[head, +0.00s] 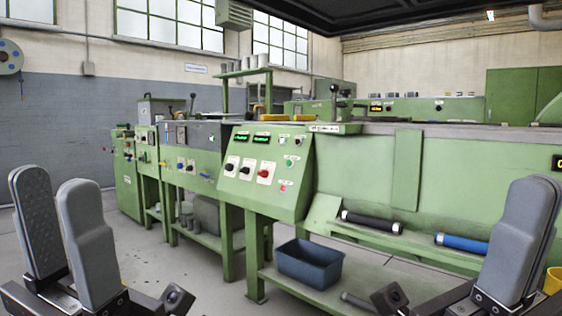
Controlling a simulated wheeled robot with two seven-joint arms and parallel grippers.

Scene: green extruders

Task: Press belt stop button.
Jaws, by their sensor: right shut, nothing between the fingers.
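A sloped green control panel (262,170) stands near the middle of the head view. It carries two lit green displays, several rotary knobs, a small green button (289,162) and a small red button (282,188) at its lower right. The labels are too small to read, so I cannot tell which control is the belt stop. My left gripper (57,186) is at the lower left, fingers apart and empty. My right gripper (531,192) is at the lower right, fingers together with nothing between them. Both grippers are well apart from the panel.
A dark blue bin (309,264) sits on the low shelf below the panel. Black (372,222) and blue (461,243) rollers lie on the ledge to the right. More green machines (190,150) stand to the left. Grey floor (180,275) is open in front.

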